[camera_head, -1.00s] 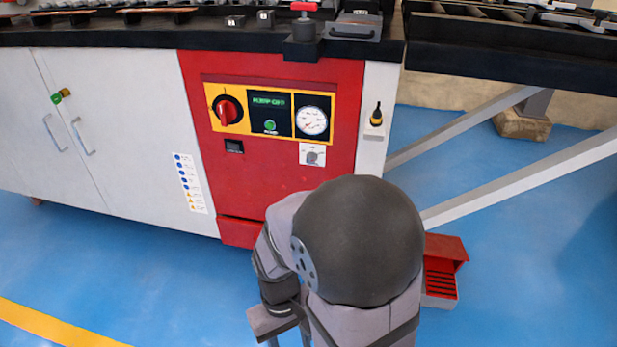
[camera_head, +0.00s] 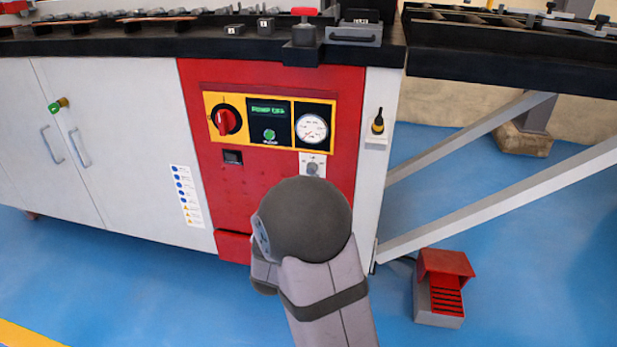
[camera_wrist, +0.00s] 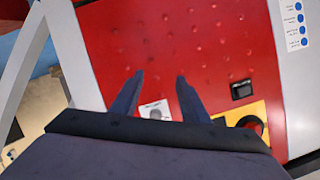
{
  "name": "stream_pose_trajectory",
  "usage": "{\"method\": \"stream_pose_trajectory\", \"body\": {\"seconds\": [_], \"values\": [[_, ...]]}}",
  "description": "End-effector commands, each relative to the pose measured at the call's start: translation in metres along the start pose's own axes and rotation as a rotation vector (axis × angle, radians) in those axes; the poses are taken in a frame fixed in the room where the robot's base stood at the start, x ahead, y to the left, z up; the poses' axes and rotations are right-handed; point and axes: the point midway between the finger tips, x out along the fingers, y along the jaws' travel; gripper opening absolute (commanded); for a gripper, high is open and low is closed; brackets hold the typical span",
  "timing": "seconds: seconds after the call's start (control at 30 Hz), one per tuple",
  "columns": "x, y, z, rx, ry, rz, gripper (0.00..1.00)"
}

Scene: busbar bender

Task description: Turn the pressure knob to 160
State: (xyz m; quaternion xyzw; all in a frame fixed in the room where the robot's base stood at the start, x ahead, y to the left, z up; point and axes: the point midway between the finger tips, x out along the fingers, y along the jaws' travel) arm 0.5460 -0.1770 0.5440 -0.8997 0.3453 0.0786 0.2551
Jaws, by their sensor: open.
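The pressure knob (camera_head: 312,168) is a small grey knob on a white plate on the red panel, below the round pressure gauge (camera_head: 312,128). The number it points to is too small to read. In the wrist view, which sees the panel turned over, the knob (camera_wrist: 155,114) shows low between my fingers in the picture. My gripper (camera_wrist: 160,77) is open and empty, its two dark fingers apart in front of the red panel. Whether they touch the panel I cannot tell. In the head view my arm's rounded dark joint hides the gripper.
A red rotary switch (camera_head: 227,120) and a green button (camera_head: 269,135) sit left of the gauge. A black rocker switch (camera_head: 233,157) is below them. A red foot pedal (camera_head: 445,268) stands on the blue floor at right. The black bench edge (camera_head: 150,38) overhangs above.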

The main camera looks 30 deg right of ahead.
Motion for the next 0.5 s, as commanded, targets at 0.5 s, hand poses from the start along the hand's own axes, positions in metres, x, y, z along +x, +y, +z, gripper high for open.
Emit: {"method": "stream_pose_trajectory", "body": {"seconds": [0.5], "values": [[-0.015,-0.005,-0.086,0.104,0.347,-0.040,0.41]]}}
